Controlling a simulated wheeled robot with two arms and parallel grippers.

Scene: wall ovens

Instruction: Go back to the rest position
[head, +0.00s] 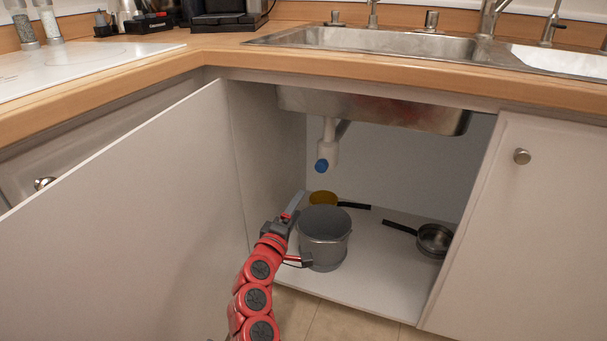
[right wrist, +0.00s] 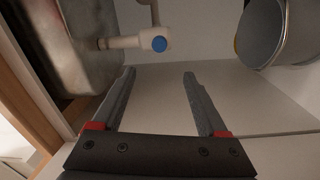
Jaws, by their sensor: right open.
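My right gripper (head: 296,204) reaches into the open cabinet under the sink, just left of a grey pot (head: 324,237). In the right wrist view the two fingers of the gripper (right wrist: 158,85) are spread apart with nothing between them. The pot also shows at the upper right of the right wrist view (right wrist: 262,38), beside the fingers and apart from them. My left gripper is in neither view.
The open cabinet door (head: 150,220) stands left of my arm. A yellow pan (head: 323,198) and a dark-handled pan (head: 433,240) lie on the cabinet floor (head: 385,270). A drain pipe with a blue cap (head: 322,165) hangs below the sink (head: 380,42). The closed door (head: 530,230) is at right.

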